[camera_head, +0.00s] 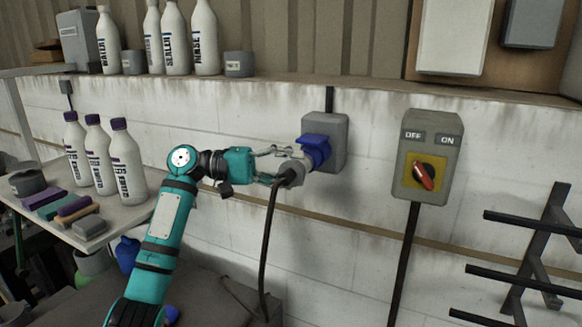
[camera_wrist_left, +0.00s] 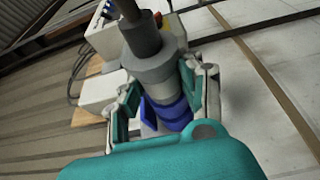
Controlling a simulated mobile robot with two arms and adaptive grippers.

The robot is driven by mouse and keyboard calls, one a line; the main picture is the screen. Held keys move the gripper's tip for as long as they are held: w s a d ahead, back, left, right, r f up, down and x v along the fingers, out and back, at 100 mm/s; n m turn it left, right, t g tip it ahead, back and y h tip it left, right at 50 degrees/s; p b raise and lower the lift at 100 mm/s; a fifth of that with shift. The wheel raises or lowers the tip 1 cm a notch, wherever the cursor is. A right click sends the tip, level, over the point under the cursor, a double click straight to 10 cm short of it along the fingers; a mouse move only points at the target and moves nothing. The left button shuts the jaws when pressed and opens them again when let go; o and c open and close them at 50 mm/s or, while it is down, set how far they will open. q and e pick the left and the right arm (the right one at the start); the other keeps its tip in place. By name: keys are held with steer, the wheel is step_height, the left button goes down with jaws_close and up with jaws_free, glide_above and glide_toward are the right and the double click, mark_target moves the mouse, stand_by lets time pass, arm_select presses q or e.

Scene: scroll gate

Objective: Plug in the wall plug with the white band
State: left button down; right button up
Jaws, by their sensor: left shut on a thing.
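My left gripper (camera_head: 287,161) is shut on a grey plug (camera_head: 294,172), with its fingers on either side of the body. A dark cable (camera_head: 268,235) hangs from the plug's rear. The blue socket (camera_head: 316,149) with its raised lid sits on a grey wall box (camera_head: 335,130). The plug's front is at the socket's mouth; I cannot tell how deep it sits. In the left wrist view the plug (camera_wrist_left: 150,62) lies in line with the blue socket (camera_wrist_left: 172,113). The white band is not clear. My right gripper is not in view.
A switch box (camera_head: 433,130) with a red knob (camera_head: 424,176) and OFF/ON labels is right of the socket. A dark rack (camera_head: 530,240) stands at the lower right. A bench (camera_head: 120,216) with bottles is at the left. A shelf (camera_head: 280,82) runs above.

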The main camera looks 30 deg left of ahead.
arm_select(q)
steer(key=shift+w, duration=0.2)
stand_by(0.6)
steer(key=c, duration=0.7)
jaws_free()
steer(key=shift+o, duration=0.2)
steer(key=o, duration=0.6)
steer(key=shift+c, duration=0.2)
steer(key=shift+f, duration=0.1)
